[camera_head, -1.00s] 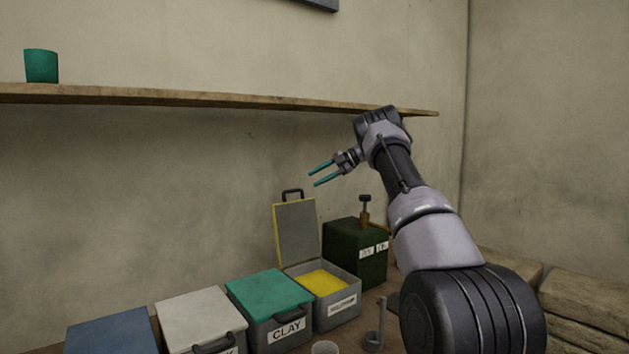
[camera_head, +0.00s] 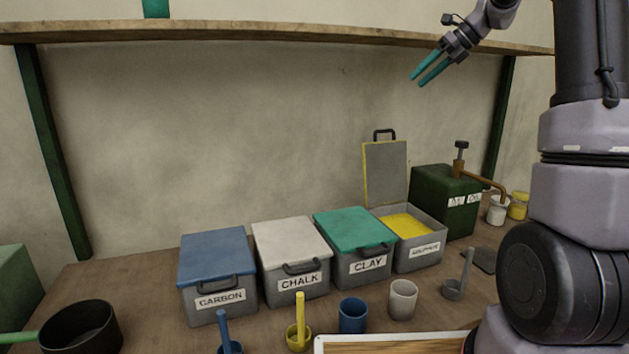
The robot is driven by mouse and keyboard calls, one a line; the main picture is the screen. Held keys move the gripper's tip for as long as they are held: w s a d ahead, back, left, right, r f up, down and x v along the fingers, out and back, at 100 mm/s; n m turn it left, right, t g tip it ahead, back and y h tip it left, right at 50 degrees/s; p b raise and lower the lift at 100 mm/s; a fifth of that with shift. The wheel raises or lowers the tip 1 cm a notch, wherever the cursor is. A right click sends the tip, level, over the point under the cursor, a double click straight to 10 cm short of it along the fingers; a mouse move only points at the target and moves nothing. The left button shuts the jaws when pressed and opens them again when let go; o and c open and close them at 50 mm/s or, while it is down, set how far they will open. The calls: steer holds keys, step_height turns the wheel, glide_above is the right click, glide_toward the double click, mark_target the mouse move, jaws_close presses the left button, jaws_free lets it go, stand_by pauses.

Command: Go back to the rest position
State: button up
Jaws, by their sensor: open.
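My gripper (camera_head: 430,80) is at the upper right of the head view, raised in front of the wall and the shelf edge. Its two teal fingers point down and to the left. They are apart with nothing between them. My arm rises along the right side of the picture and bends over toward the gripper. The gripper is well above the bins and touches nothing that I can see.
On the bench (camera_head: 140,280) stand closed carbon (camera_head: 215,275), chalk (camera_head: 292,257) and clay (camera_head: 352,245) bins. The sulphur bin (camera_head: 418,253) has its lid up. A green box (camera_head: 445,200), cups, scoops and a black pan (camera_head: 82,328) surround them. A shelf (camera_head: 250,37) runs above.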

steer(key=s+a+f+n+t+h, duration=0.1)
steer(key=s+f+n+h, duration=0.1)
steer(key=s+n, duration=0.6)
steer(key=s+a+f+n+t+h, duration=0.1)
steer(key=s+a+f+n+h, duration=0.1)
steer(key=s+n, duration=0.7)
steer(key=s+a+f+n+t+h, duration=0.1)
steer(key=s+f+n+h, duration=0.1)
steer(key=s+n, duration=0.7)
steer(key=s, duration=0.7)
steer(key=shift+s+a+f, duration=0.15)
steer(key=shift+a+f, duration=0.15)
steer(key=shift+a, duration=0.1)
steer(key=shift+a, duration=0.15)
